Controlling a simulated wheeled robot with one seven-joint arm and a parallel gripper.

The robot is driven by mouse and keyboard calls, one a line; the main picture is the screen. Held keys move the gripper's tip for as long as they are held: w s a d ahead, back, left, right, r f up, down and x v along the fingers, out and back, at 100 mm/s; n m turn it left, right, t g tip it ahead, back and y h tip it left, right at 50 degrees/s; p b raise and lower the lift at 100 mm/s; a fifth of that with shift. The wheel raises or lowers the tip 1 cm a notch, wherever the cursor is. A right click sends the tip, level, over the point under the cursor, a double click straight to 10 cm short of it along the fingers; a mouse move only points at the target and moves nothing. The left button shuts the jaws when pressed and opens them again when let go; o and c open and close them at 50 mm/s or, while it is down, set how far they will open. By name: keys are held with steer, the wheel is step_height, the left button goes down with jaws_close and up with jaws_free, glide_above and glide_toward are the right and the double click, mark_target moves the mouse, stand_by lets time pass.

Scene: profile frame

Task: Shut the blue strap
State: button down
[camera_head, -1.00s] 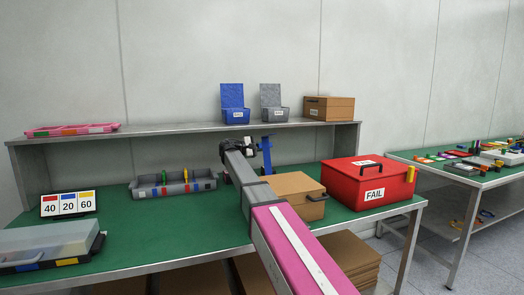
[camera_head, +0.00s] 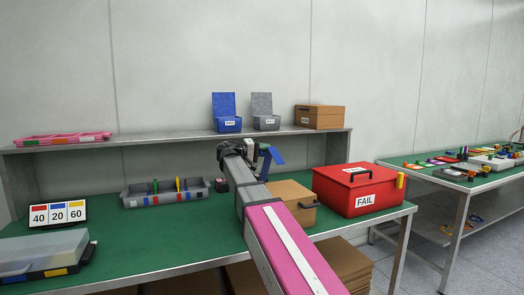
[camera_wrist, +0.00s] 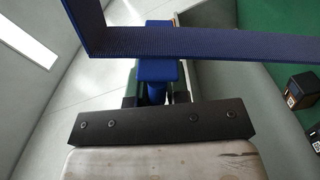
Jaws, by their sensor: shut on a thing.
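The blue strap (camera_head: 273,155) shows in the head view just right of the end of my arm, slanting down to the right above the green worktop. In the wrist view the blue strap (camera_wrist: 215,43) is a long ribbed band across the top, with a bend at its left end. A blue tab (camera_wrist: 156,70) lies under its middle. My gripper (camera_wrist: 155,92) is shut on this blue piece. In the head view my gripper (camera_head: 251,151) is small and partly hidden by my arm. What the strap is fixed to is hidden.
A cardboard-coloured box (camera_head: 291,201) and a red FAIL box (camera_head: 357,188) stand right of my arm. A grey divided tray (camera_head: 165,193) lies to the left. A shelf (camera_head: 185,136) with small bins runs behind.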

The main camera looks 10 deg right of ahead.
steer(key=shift+s+d+m, duration=0.15)
steer(key=shift+s+m, duration=0.25)
steer(key=shift+s, duration=0.3)
steer(key=c, duration=1.2)
jaws_free()
steer(key=shift+o, duration=0.2)
steer(key=s+a, duration=0.2)
steer(key=a, duration=0.8)
steer(key=shift+a, duration=0.3)
